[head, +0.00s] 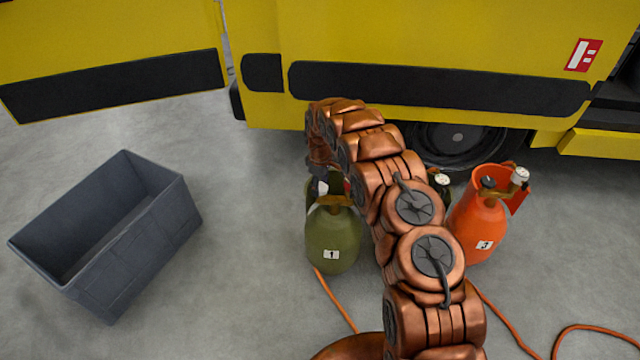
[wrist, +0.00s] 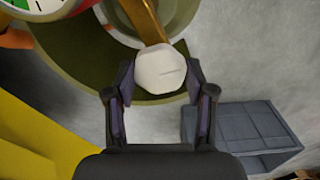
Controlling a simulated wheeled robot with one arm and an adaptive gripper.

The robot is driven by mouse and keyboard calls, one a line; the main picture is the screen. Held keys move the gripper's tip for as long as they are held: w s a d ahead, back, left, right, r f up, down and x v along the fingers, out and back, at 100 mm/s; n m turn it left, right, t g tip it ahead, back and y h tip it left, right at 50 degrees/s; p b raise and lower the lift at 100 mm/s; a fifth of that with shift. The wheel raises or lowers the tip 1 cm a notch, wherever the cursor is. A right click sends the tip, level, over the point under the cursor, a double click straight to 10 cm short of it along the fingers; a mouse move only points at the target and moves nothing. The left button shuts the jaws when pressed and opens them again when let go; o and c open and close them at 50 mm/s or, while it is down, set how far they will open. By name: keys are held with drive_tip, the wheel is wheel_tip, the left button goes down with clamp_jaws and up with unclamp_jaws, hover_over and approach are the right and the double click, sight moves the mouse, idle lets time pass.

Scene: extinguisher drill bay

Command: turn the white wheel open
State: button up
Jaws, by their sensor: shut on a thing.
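The white wheel (wrist: 160,67) is a small faceted knob at the end of a brass stem in the wrist view. My gripper (wrist: 159,84) has one finger on each side of it and is shut on it. Behind it is the round olive-green body of a cylinder (wrist: 75,50). In the head view an olive-green cylinder (head: 333,240) labelled 1 stands upright below the end of my arm.
An orange cylinder (head: 480,225) labelled 3 stands right of my arm. Another cylinder's gauge (head: 442,179) shows partly behind the arm. A grey open crate (head: 130,250) is at left, with clear floor around it. A yellow vehicle (head: 400,30) stands behind. An orange hose (head: 520,335) lies on the floor.

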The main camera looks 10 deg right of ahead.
sight(320, 187)
drive_tip(key=shift+n, duration=1)
drive_tip(key=shift+p, duration=0.3)
drive_tip(key=o, duration=1.2)
drive_tip(key=shift+c, duration=0.2)
drive_tip(key=shift+r, duration=0.1)
wheel_tip(320, 187, up, 12)
